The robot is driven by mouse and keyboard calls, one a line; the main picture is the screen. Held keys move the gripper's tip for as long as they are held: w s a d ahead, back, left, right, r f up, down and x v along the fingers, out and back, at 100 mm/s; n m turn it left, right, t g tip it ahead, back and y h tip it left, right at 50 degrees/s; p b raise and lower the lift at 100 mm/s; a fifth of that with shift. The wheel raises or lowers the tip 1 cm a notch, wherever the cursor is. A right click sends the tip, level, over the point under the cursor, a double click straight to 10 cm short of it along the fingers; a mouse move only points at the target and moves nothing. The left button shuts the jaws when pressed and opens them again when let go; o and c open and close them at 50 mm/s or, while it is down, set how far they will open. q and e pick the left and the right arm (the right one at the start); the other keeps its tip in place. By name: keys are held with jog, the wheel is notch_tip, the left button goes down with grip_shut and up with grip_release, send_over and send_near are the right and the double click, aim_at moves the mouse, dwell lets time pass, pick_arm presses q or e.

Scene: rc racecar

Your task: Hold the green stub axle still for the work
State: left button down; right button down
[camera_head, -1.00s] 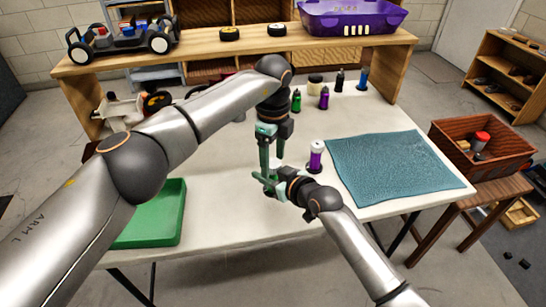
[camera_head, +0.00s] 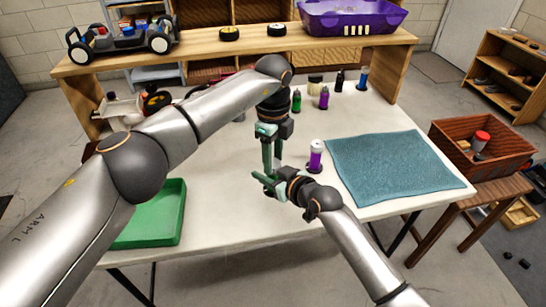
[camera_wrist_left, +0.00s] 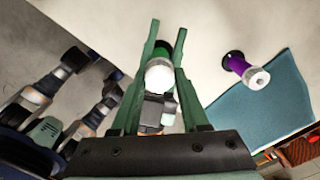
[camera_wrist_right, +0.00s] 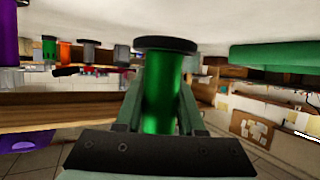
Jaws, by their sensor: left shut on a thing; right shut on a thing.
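The green stub axle (camera_wrist_right: 163,92) is a green cylinder with a black disc at one end, between the fingers of my right gripper (camera_wrist_right: 160,75) in the right wrist view. In the left wrist view its white end (camera_wrist_left: 159,75) and some green (camera_wrist_left: 180,46) show between the fingers of my left gripper (camera_wrist_left: 165,45). Both grippers are shut on it, the left (camera_head: 271,165) reaching down from above and the right (camera_head: 262,182) from the front right in the head view. There the fingers mostly hide the axle. It looks held over the table.
A purple stub axle (camera_head: 316,157) stands just right of the grippers, beside a teal mat (camera_head: 390,165). A green tray (camera_head: 160,215) lies at left. Several small bottles and parts stand behind. A wooden shelf (camera_head: 210,47) spans the back. The front middle of the white table (camera_head: 235,225) is clear.

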pick_arm(q)
jog(key=m, duration=0.5)
jog(key=shift+m, duration=0.4)
jog(key=m, duration=0.6)
jog(key=shift+m, duration=0.3)
jog(key=shift+c, duration=1.9)
grip_release()
notch_tip(320, 180, up, 12)
